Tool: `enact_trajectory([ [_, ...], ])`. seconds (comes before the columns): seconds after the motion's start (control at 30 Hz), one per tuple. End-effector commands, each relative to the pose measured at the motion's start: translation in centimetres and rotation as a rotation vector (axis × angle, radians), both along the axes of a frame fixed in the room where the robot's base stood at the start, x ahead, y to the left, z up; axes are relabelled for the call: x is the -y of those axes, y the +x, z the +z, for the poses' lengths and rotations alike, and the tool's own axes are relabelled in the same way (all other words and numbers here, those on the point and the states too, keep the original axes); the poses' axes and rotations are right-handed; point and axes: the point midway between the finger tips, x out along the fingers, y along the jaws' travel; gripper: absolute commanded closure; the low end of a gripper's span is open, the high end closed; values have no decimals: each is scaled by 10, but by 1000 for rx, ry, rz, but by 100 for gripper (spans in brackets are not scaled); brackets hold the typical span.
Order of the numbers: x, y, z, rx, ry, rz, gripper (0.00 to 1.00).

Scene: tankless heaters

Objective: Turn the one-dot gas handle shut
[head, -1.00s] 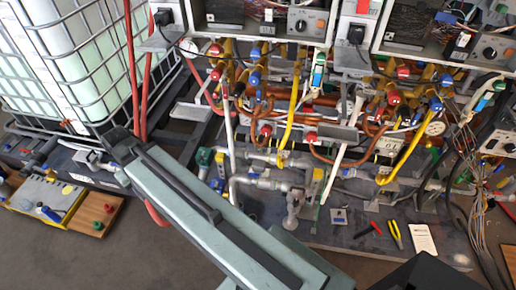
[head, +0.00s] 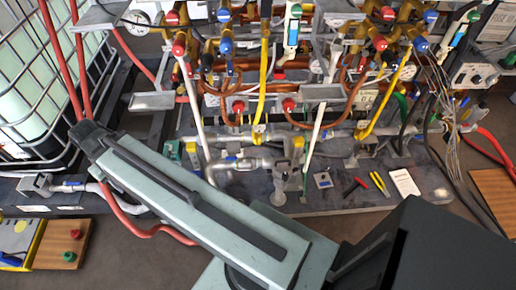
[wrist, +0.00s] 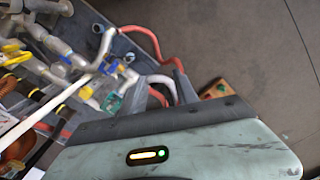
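I cannot make out dot marks on any handle, so I cannot tell which is the one-dot gas handle. Two yellow pipes stand in the head view, a left one (head: 263,80) and a right one (head: 387,95). A small yellow part (head: 258,130) is at the left pipe's foot. The wrist view shows blurred grey fittings with a blue part (wrist: 66,58) and yellow parts (wrist: 12,50). My arm crosses the lower head view and fills the lower wrist view. My gripper's fingertips do not show in either view.
Red and blue knobs and copper pipes crowd the back. White pipes (head: 192,110) slant down to the base plate. Loose pliers (head: 378,182) and a white card (head: 404,182) lie on the plate. A caged tank (head: 30,90) stands left, near a red hose (head: 140,230). Bare floor lies in front.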

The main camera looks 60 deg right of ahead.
Motion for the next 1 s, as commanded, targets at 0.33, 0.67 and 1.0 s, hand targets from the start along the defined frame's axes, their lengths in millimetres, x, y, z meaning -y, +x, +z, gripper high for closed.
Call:
enact_trajectory([
  [0.33,1,1,-181,2,0,-1,65],
  [0.67,6,17,-264,55,2,2,65],
  [1.0,217,61,-242,288,-41,-291,65],
])
